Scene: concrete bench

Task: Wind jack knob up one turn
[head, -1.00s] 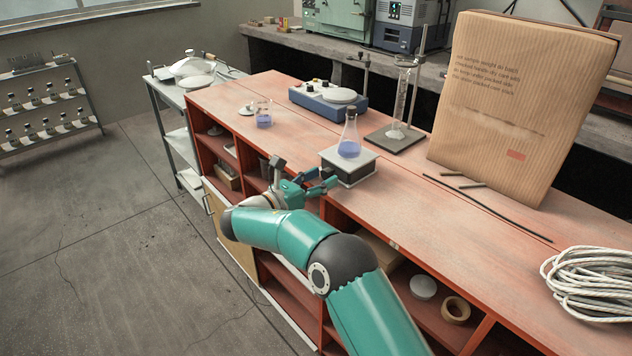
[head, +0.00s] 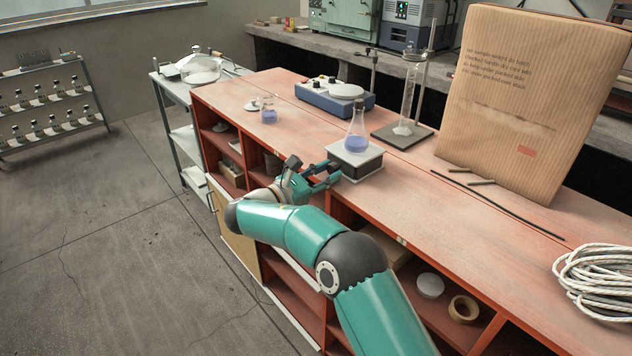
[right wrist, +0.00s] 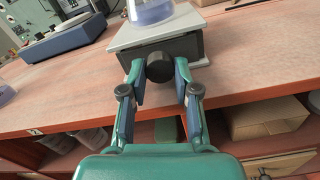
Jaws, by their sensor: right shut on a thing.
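The lab jack (head: 357,160) is a low dark block with a pale top plate, standing at the bench's front edge. A conical flask (head: 356,138) with blue liquid stands upright on its plate; the flask's lower part also shows in the right wrist view (right wrist: 148,10). The black jack knob (right wrist: 159,67) faces me in the right wrist view, between the fingertips. My right gripper (head: 330,177) reaches the jack's front from the left. In the right wrist view its fingers (right wrist: 160,82) are shut on the knob from both sides. My left gripper is not in view.
Behind the jack stand a blue stirrer (head: 335,98) and a retort stand (head: 403,132) with a glass cylinder. A beaker (head: 268,110) is at the far left. A large cardboard box (head: 530,100), short rods and a coiled rope (head: 597,285) lie to the right.

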